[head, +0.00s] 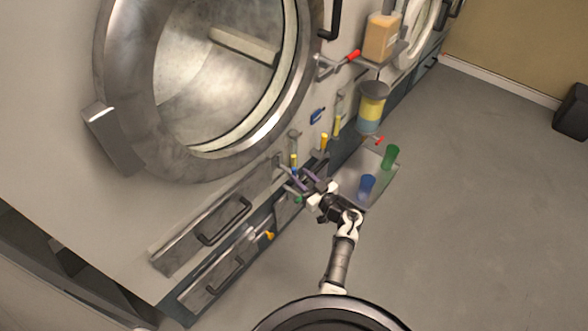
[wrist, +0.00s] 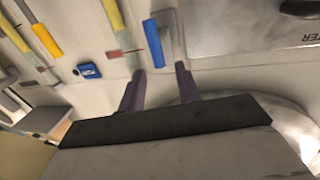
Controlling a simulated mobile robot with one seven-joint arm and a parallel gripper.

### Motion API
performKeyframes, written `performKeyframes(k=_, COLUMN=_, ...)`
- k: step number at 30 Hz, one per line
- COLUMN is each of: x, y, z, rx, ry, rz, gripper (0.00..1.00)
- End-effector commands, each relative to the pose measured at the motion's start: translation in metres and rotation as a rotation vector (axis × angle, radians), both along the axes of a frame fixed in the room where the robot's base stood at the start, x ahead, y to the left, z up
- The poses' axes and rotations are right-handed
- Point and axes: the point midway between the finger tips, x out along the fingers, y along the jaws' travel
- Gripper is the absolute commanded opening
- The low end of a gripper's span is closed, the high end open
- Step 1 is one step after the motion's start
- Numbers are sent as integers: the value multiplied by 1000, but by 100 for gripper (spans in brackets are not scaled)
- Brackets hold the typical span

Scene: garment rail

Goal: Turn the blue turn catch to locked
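The blue turn catch (wrist: 153,43) shows in the wrist view as a short blue bar beside a grey metal plate on the pale machine front. It points nearly straight up and down in that picture, slightly tilted. In the head view it is a small blue spot (head: 294,171), partly hidden near my fingers. My gripper (wrist: 160,73) is open, its two purple-grey fingers apart with nothing seen between them. The lower end of the blue bar lies just ahead of the gap. I cannot tell whether the fingers touch it. In the head view my gripper (head: 306,180) is close to the panel.
Yellow-handled levers (wrist: 48,41) and a small blue box (wrist: 87,70) are on the panel nearby. A grey shelf (head: 380,172) carries a blue cup (head: 367,184) and a green cup (head: 391,156). Drawer handles (head: 224,222) stick out at lower left.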

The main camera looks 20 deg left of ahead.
Motion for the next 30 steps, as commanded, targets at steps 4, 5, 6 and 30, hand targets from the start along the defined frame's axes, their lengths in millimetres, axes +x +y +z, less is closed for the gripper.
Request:
performKeyframes(k=4, x=14, y=24, z=1, rx=2, ry=-1, rz=3, gripper=33)
performKeyframes(k=5, x=16, y=27, z=0, rx=2, ry=-1, rz=2, gripper=33)
performKeyframes(k=6, x=19, y=31, z=0, rx=2, ry=0, rz=2, gripper=33)
performKeyframes(k=30, x=25, y=42, z=0, rx=1, ry=-1, rz=-1, gripper=0)
